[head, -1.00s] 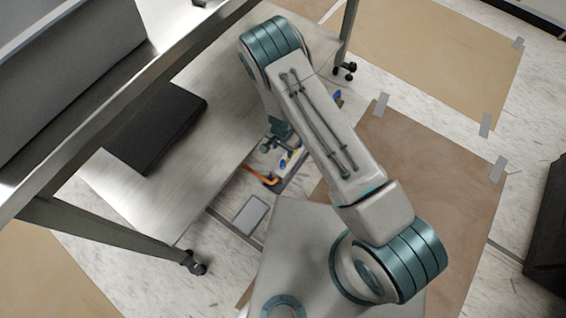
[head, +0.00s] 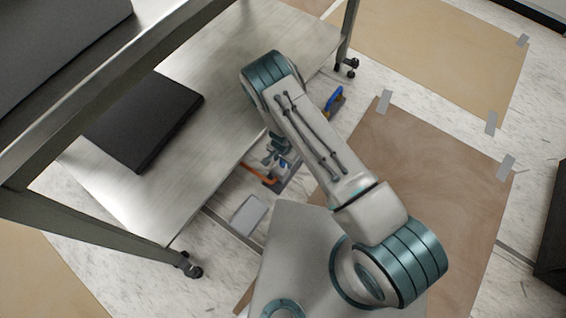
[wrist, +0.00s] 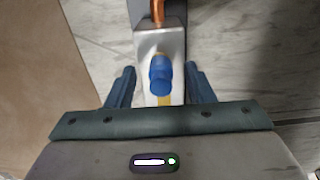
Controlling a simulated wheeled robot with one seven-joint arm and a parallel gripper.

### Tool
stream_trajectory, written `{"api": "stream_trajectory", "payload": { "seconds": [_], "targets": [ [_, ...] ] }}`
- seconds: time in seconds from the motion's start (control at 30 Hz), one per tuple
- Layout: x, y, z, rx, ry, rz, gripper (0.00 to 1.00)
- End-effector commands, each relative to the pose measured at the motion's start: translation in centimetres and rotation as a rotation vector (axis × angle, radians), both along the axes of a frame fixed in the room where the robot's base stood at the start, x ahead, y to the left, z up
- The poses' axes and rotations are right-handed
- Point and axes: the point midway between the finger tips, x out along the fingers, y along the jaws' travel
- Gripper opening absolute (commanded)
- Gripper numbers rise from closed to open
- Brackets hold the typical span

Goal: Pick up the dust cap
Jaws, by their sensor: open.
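The blue dust cap (wrist: 161,75) shows in the wrist view, on top of a pale metal block (wrist: 172,42). My gripper (wrist: 160,82) is open, with one blue-grey finger on each side of the cap and a gap to both. I cannot tell from this view how far above the cap the fingertips are. In the head view my gripper (head: 272,155) is small and partly hidden by my arm, close to a small blue part (head: 283,163) that looks like the cap.
An orange hose (head: 260,175) runs to the block. A steel table with a low shelf (head: 215,110) stands at left, carrying a black flat case (head: 145,120). A grey plate (head: 248,215) lies on the marble-like floor. Brown sheets (head: 430,170) are taped down at right.

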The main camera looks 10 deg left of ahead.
Motion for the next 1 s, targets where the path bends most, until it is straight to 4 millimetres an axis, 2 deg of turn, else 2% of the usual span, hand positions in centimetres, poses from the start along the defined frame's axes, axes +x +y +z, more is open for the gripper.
{"api": "stream_trajectory", "payload": {
  "seconds": [0.17,0.33,0.37,0.77,1.0],
  "targets": [
    [0.0,0.0,0.1,0.001,0.0,0.0,0.48],
    [0.0,0.0,0.1,0.001,0.0,0.0,0.04],
    [0.0,0.0,0.1,0.001,0.0,0.0,0.0],
    [0.1,0.0,0.3,0.001,0.0,0.0,0.0],
    [0.1,0.1,2.6,0.002,-0.001,-0.001,0.0]
  ]
}}
